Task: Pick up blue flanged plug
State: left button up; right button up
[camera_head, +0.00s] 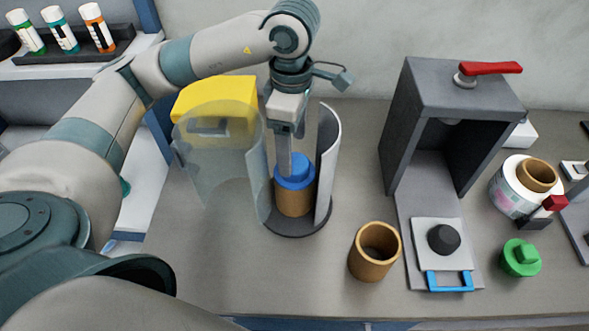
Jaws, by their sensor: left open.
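The blue flanged plug (295,172) sits on top of a brown cardboard tube (294,200). The tube stands upright on a round dark base, partly enclosed by a curved grey shield (328,160). My left gripper (290,160) points straight down at the plug from above. It is open, with a finger overlapping the plug in the picture; the far finger is mostly hidden. I cannot tell whether the fingers touch the plug. My right gripper is not in view.
A clear curved guard (218,150) and a yellow box (225,100) are left of the holder. A brown tube (374,252), a grey press (452,95) with red lever, a label roll (508,190) and a green plug (521,258) are on the right.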

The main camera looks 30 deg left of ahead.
aim_at(294, 162)
pick_arm(q)
jog(key=shift+f+p, duration=0.6)
jog(key=shift+f, duration=0.05)
notch_tip(294, 162, down, 2)
jog(key=shift+d+f+p, duration=0.1)
jog(key=shift+p, duration=0.35)
jog(key=shift+f, duration=0.6)
jog(key=shift+w, duration=0.1)
jog(key=c, duration=1.2)
